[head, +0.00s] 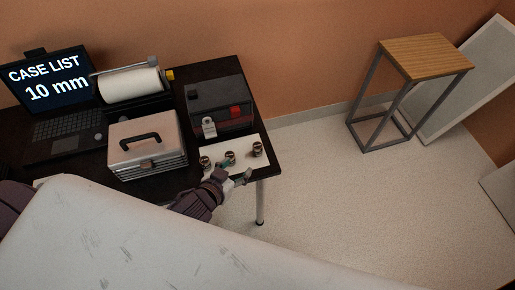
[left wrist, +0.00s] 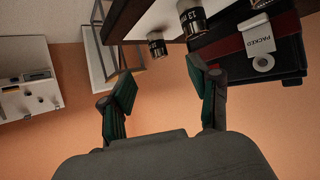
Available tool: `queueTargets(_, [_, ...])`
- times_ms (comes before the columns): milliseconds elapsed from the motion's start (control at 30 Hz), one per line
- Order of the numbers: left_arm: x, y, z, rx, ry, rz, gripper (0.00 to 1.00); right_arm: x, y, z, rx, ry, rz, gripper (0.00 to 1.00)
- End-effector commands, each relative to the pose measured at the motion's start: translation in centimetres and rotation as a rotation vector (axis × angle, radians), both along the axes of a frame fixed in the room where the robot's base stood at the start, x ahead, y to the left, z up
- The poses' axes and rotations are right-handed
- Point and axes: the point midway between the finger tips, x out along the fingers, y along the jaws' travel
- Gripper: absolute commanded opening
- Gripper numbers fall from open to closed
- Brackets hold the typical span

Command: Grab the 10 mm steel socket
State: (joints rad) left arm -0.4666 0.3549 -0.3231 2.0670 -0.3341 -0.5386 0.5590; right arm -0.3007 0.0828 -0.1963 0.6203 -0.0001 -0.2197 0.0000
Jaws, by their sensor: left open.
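Three dark steel sockets stand in a row on a white mat (head: 238,167) at the table's right end: a left one (head: 204,161), a middle one (head: 230,156) and a right one (head: 257,149). In the left wrist view, the right socket (left wrist: 157,46) and the middle socket (left wrist: 191,20) show; the middle one's band seems to read 13. The other size marks are too small to read, so I cannot tell which is 10 mm. My left gripper (head: 235,174) is open and empty at the mat's front edge, near the middle socket. My right gripper is not in view.
A black case (head: 218,100) with a red latch and a PACKED tag (head: 209,128) stands behind the mat. A metal toolbox (head: 147,143), paper roll (head: 130,85) and laptop (head: 50,82) showing "CASE LIST 10 mm" are left. A stool (head: 425,55) stands right; floor between is clear.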

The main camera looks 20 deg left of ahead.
Motion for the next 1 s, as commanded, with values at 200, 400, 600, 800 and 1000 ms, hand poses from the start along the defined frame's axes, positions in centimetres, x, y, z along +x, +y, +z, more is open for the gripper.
queueTargets(200, [2.2,-0.9,-1.0,-0.018,-0.033,-0.025,0.62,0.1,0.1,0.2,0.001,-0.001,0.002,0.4])
queueTargets(400, [5.7,-1.5,-2.9,-0.017,-0.032,-0.025,0.62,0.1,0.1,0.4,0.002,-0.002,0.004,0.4])
queueTargets(600, [7.5,-1.9,-4.1,-0.016,-0.03,-0.025,0.62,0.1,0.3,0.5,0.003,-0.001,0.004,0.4])
queueTargets(800, [9.1,-2.1,-4.7,-0.016,-0.03,-0.024,0.62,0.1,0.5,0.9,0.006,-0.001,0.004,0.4])
queueTargets(1000, [11.5,-2.5,-6.2,-0.016,-0.03,-0.024,0.62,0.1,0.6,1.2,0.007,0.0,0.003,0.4])
